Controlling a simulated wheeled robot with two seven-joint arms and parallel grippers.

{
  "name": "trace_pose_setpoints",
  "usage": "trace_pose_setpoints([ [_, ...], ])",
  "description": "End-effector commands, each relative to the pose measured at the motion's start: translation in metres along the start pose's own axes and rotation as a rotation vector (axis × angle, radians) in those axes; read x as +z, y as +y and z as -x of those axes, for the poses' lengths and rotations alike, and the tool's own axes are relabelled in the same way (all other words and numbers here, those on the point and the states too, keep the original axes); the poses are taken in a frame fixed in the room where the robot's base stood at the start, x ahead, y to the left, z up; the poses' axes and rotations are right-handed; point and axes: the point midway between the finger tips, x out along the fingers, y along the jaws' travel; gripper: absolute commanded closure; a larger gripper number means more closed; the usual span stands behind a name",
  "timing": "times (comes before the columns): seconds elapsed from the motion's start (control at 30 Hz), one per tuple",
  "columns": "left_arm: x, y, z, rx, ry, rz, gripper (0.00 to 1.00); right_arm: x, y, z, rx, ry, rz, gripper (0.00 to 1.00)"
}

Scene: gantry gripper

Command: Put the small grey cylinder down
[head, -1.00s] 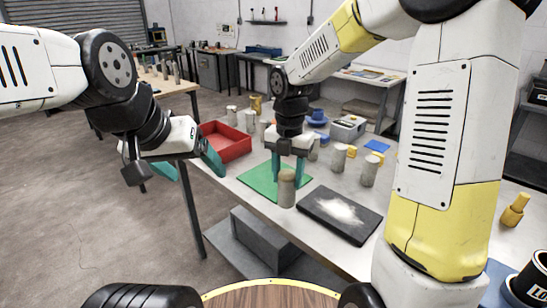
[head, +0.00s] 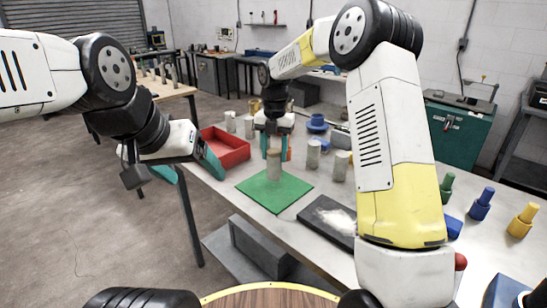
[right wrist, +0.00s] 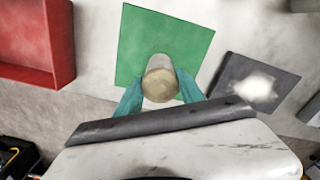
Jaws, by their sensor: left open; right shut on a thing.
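The small grey cylinder (head: 274,165), with a tan top, stands upright between the teal fingers of my right gripper (head: 274,152). My right gripper is shut on it. In the head view it appears over the back part of the green mat (head: 280,194); I cannot tell whether its base touches the mat. In the right wrist view the cylinder (right wrist: 160,84) sits between both fingers, over the lower part of the green mat (right wrist: 150,35). My left gripper (head: 188,168) is open and empty, off the table's left edge near the red tray.
The red tray (head: 232,157) is left of the mat. A dark slab (head: 325,215) with a white patch lies to the right. Other grey cylinders (head: 314,153) stand behind. Blue (head: 482,205) and yellow (head: 522,222) pieces are far right. The front of the mat is clear.

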Motion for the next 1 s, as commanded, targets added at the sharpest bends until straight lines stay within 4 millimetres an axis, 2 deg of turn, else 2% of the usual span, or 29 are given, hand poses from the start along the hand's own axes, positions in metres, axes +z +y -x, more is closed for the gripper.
trace_pose_setpoints([
  [0.13, 0.0, 0.0, 0.0, 0.0, 0.0, 0.0, 0.2, 0.001, 0.001, -0.009, 0.0, 0.0, 0.0, 1.0],
  [0.33, 0.0, 0.0, 0.0, 0.0, 0.0, 0.0, 0.2, 0.001, 0.001, -0.034, 0.0, 0.0, 0.001, 1.0],
  [0.7, 0.0, 0.0, 0.0, 0.0, 0.0, 0.0, 0.2, 0.001, 0.001, -0.038, 0.001, -0.001, 0.0, 1.0],
  [0.73, 0.0, 0.0, 0.0, 0.0, 0.0, 0.0, 0.2, 0.001, 0.001, -0.038, 0.0, 0.0, 0.0, 0.49],
  [0.8, 0.0, 0.0, 0.0, 0.0, 0.0, 0.0, 0.2, 0.001, 0.001, -0.038, 0.0, 0.0, 0.0, 0.35],
  [0.83, 0.0, 0.0, 0.0, 0.0, 0.0, 0.0, 0.2, 0.001, 0.001, -0.038, 0.0, 0.0, 0.0, 0.33],
  [1.0, 0.0, 0.0, 0.0, 0.0, 0.0, 0.0, 0.2, 0.001, 0.001, -0.038, 0.0, 0.0, 0.0, 0.33],
])
